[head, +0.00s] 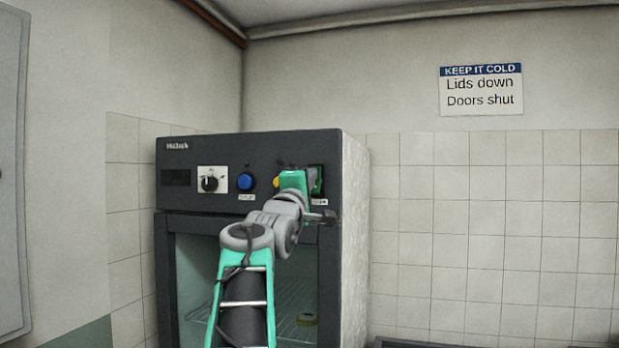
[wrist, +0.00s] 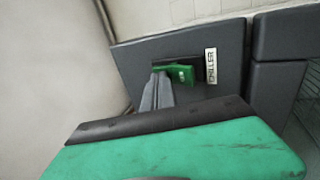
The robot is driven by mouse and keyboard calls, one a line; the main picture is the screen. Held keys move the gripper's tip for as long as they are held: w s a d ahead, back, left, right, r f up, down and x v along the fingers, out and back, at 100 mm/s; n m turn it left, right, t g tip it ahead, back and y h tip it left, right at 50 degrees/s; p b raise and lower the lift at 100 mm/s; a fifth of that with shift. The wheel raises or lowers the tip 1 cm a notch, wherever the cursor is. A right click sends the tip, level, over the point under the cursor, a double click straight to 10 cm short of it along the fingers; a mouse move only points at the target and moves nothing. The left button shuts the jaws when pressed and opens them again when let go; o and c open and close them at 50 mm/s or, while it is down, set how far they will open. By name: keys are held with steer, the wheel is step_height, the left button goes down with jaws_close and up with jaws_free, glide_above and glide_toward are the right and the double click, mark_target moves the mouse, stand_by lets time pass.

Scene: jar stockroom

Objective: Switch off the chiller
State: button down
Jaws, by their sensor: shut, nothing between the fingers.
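The chiller (head: 215,222) is a dark grey cabinet with a glass door and a control panel along its top. In the head view the fingertips are hidden.
The panel also carries a black knob on a white plate (head: 210,181), a blue button (head: 245,182) and a partly covered yellow button (head: 276,182). A yellowish item (head: 307,319) lies inside behind the glass. A sign (head: 481,90) hangs on the right wall.

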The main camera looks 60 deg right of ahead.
steer(key=s+a+b, duration=0.2)
steer(key=a+b, duration=0.4)
steer(key=a, duration=0.8)
steer(key=shift+s+d, duration=0.1)
